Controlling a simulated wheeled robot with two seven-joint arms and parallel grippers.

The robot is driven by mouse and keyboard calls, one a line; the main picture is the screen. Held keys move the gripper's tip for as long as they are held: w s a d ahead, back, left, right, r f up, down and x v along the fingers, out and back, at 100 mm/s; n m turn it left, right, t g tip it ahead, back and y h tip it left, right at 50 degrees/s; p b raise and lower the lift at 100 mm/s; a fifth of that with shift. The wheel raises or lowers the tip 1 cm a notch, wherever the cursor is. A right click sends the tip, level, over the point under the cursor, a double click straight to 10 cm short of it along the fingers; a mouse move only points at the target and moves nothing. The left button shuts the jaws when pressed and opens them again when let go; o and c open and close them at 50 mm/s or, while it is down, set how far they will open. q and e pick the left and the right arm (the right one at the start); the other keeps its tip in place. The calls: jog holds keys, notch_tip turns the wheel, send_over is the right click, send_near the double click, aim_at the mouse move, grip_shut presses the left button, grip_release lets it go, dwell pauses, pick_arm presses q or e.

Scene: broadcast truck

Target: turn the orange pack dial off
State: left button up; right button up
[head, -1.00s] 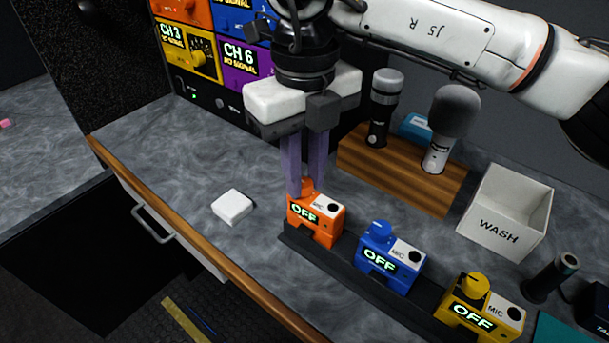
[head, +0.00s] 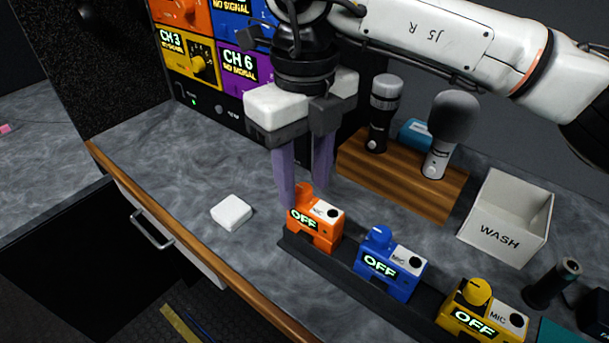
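The orange pack (head: 315,226) stands at the left end of a dark rack, and its lit display reads OFF. Its orange dial (head: 304,194) sits on top at the pack's left side. My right gripper (head: 302,200) points down just behind and above the orange pack. Its two purple fingers are spread apart, with nothing seen between them, and the dial shows in front of them. Whether a fingertip touches the dial I cannot tell. My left gripper is not in view.
Blue (head: 388,266) and yellow (head: 482,312) packs, both reading OFF, share the rack (head: 330,272). Behind are a wooden microphone stand (head: 400,182) and a WASH bin (head: 505,220). A white block (head: 231,212) lies left on the counter, which is clear around it.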

aim_at(305, 189)
notch_tip(305, 189, up, 10)
jog(key=shift+r, duration=0.15)
dwell(0.5)
